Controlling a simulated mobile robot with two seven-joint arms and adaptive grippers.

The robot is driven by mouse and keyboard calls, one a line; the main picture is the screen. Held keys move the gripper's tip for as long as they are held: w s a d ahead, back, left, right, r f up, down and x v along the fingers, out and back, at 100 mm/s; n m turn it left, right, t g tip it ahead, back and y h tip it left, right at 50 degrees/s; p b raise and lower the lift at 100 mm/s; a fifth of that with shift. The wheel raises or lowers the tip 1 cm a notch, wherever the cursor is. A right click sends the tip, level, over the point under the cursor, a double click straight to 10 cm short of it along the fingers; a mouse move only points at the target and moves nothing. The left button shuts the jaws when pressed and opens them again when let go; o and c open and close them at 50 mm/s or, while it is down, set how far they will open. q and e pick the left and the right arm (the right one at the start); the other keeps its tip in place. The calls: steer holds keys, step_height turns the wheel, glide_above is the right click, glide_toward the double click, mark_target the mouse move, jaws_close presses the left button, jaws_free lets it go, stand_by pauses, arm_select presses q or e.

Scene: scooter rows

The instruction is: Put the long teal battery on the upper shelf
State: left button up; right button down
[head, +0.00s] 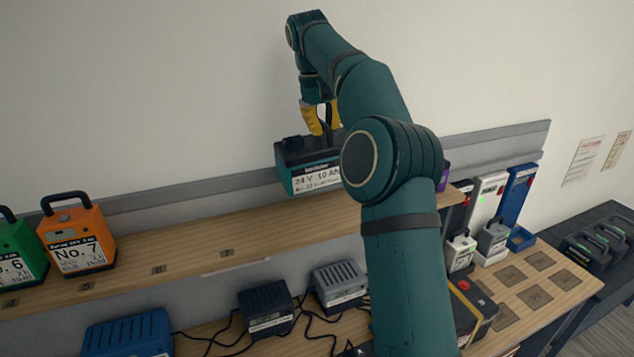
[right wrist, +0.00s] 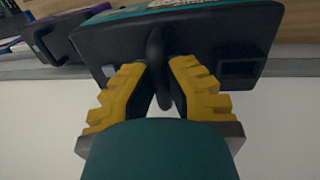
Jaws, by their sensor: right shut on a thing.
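The long teal battery (head: 309,177) has a black top and a white label reading 24 V 10 A. It hangs above the upper shelf (head: 190,243), near the back wall, and its right end is hidden behind my right arm. My right gripper (head: 327,130) has yellow fingers and is shut on the battery's black handle. In the right wrist view the yellow fingers of the gripper (right wrist: 158,85) close on the handle of the battery (right wrist: 245,40) from both sides. I cannot tell the gap between battery and shelf. My left gripper is not in view.
An orange battery No. 7 (head: 77,238) and a green battery (head: 20,252) stand on the shelf's left part. Numbered shelf spots between orange and teal are bare. Chargers, one blue (head: 128,335), sit below with cables. Upright chargers (head: 488,215) stand at right; dark batteries (head: 598,243) lie beyond.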

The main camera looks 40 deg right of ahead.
mark_target(324, 141)
step_height(324, 141, down, 4)
steer(key=shift+s+f, duration=0.1)
steer(key=shift+f+b, duration=0.55)
steer(key=shift+f, duration=2.05)
steer(key=c, duration=1.2)
jaws_free()
steer(key=shift+f, duration=0.1)
steer(key=shift+o, duration=0.3)
steer(key=shift+a, duration=0.1)
steer(key=r, duration=0.4)
steer(key=a+r, duration=0.1)
steer(key=r, duration=0.3)
steer(key=a+r+p, duration=0.1)
steer(key=r, duration=0.2)
steer(key=shift+w+r, duration=0.35)
steer(key=shift+r, duration=0.05)
